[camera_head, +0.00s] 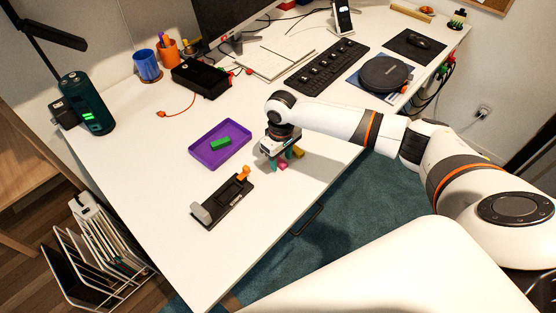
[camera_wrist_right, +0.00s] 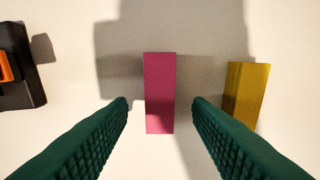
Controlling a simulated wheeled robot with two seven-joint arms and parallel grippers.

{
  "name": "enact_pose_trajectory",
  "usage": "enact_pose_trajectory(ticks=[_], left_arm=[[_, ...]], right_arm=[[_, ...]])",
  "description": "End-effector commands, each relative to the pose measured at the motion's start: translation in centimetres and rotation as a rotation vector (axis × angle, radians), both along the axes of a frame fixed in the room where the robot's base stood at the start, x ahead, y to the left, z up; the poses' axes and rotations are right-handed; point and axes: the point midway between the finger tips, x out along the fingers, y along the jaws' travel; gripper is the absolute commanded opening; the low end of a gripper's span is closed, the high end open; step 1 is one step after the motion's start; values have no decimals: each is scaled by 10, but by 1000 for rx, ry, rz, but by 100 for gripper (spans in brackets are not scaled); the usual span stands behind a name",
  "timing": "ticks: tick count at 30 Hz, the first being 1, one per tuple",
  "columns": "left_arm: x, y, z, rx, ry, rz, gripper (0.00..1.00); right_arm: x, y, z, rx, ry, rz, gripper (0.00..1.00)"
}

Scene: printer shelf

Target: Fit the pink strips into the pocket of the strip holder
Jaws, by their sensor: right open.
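The pink strips (camera_wrist_right: 159,93) form a small upright-looking block on the white table, and a bit of them shows in the head view (camera_head: 283,166). My right gripper (camera_wrist_right: 160,104) is open and empty above them, one green finger on each side with a gap to both. In the head view my right gripper (camera_head: 277,160) points down beside the table's front edge. The strip holder (camera_head: 224,204) is a long black base with a grey end and an orange part, left of the gripper. One end of it shows in the wrist view (camera_wrist_right: 18,85). My left gripper is out of view.
A yellow block (camera_wrist_right: 246,92) stands just outside the right finger. A purple tray (camera_head: 205,160) with a green block (camera_head: 221,143) lies left of the gripper. The keyboard (camera_head: 325,68) and a round dark device (camera_head: 385,72) are farther back. The table around the holder is clear.

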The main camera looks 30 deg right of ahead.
Motion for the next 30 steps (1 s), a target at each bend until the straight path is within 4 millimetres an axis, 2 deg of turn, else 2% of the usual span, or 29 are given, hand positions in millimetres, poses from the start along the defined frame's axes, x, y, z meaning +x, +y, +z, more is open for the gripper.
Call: enact_pose_trajectory(ticks=[8, 11, 17, 25, 30], left_arm=[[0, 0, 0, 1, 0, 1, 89], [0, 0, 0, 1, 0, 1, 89], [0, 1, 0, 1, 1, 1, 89], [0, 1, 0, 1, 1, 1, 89], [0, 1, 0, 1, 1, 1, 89]], right_arm=[[0, 0, -5, 0, -1, 1, 45], [0, 0, -5, 0, -1, 1, 32], [0, 0, -5, 0, -1, 1, 0], [0, 0, -3, 1, -2, 1, 0], [1, 0, 18, 1, -4, 1, 0]])
